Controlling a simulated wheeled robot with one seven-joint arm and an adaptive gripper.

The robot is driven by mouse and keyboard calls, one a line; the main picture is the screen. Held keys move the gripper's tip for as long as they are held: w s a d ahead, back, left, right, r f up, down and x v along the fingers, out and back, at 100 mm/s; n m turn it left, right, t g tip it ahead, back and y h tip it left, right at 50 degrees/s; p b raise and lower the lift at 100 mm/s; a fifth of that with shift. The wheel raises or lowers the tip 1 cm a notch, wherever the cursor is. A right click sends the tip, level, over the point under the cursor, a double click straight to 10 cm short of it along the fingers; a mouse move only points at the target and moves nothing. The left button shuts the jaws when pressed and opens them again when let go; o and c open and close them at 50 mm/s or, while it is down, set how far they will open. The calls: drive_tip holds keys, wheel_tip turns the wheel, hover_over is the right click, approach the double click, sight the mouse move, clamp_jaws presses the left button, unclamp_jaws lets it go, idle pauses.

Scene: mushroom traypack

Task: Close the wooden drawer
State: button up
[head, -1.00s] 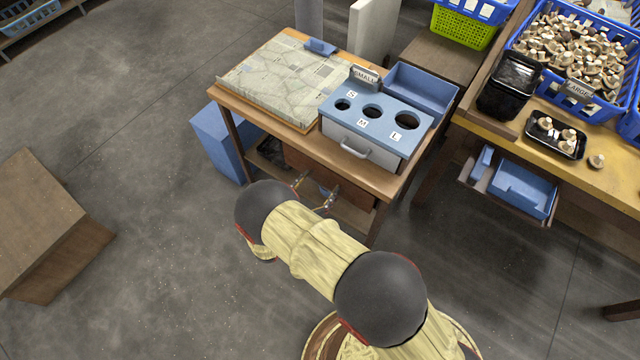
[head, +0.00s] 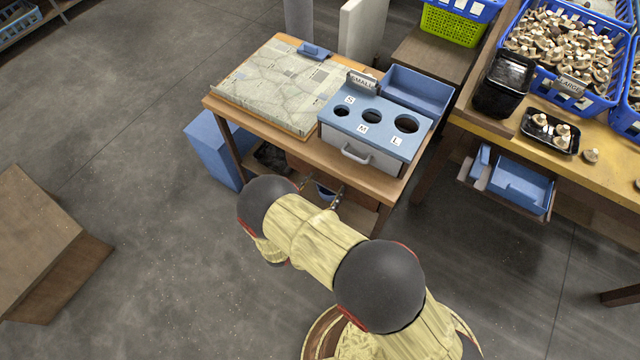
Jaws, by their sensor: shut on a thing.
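The wooden drawer (head: 301,164) is under the top of the small wooden table, a reddish-brown front partly hidden behind my arm and gripper. How far it stands out is hard to tell from above. My gripper (head: 320,189) is at the drawer's front, its two fingertips showing just past my dark wrist. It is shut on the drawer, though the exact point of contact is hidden. A bluish patch shows between the fingertips.
On the small table (head: 222,106) are a map-like board (head: 275,82) and a blue-topped sorting box (head: 387,112) with a handle. A blue bin (head: 210,150) stands left of it.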

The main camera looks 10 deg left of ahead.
drive_tip(key=o, duration=1.2)
drive_tip(key=shift+w+d, duration=0.1)
drive_tip(key=o, duration=0.4)
drive_tip(key=shift+w+d+f, duration=0.1)
drive_tip(key=shift+w+d, duration=0.05)
drive_tip(key=shift+d, duration=0.05)
drive_tip(key=shift+a, duration=0.15)
drive_tip(key=shift+s+a, duration=0.1)
drive_tip(key=shift+s, duration=0.2)
drive_tip(key=v, duration=1.1)
drive_tip(key=shift+s, duration=0.15)
drive_tip(key=shift+f, duration=0.1)
